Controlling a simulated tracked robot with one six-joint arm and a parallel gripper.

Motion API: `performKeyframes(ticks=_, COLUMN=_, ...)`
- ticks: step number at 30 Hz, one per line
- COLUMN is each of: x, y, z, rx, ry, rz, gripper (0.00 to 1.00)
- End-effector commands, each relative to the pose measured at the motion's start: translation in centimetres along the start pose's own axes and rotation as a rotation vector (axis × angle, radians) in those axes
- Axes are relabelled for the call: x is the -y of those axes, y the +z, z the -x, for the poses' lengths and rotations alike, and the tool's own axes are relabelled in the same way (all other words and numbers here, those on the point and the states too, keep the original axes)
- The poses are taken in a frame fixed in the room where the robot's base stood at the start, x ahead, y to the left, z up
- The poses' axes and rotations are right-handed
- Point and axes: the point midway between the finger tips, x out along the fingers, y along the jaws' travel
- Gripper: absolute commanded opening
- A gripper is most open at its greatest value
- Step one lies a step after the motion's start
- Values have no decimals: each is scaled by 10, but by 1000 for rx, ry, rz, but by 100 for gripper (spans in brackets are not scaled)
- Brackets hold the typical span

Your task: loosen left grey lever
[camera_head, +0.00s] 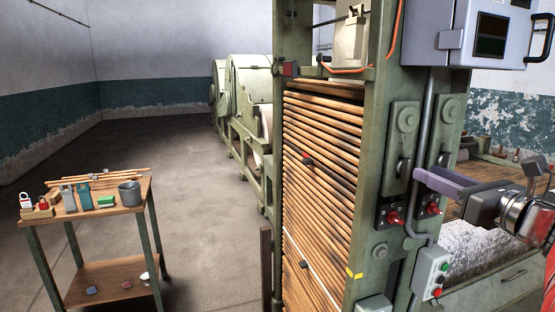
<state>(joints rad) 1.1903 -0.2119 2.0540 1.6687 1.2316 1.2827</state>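On the green machine post stand two plates with round bosses. The left grey lever (403,168) hangs on the left plate, below its boss. A second grey lever (443,158) is on the right plate, partly hidden by my gripper. My gripper (424,177), with purple-grey fingers, reaches in from the right. In the picture its tips lie just right of the left lever, with a small gap. The fingers overlap from this side, so I cannot tell whether they are open, and nothing shows held in them.
Below the levers are two red knobs (394,217) on dark plates, and a button box (431,272) with a conduit. A grey cabinet (470,38) overhangs above. Stacked wooden rods (322,180) fill the frame at left. A small bench (105,207) stands far left, with open floor between.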

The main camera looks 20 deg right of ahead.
Motion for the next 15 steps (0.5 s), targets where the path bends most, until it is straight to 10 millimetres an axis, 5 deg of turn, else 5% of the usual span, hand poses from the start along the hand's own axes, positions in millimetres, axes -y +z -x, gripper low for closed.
performKeyframes(ticks=15, x=-1, y=0, z=-50, rx=0, ry=2, rz=-1, gripper=29)
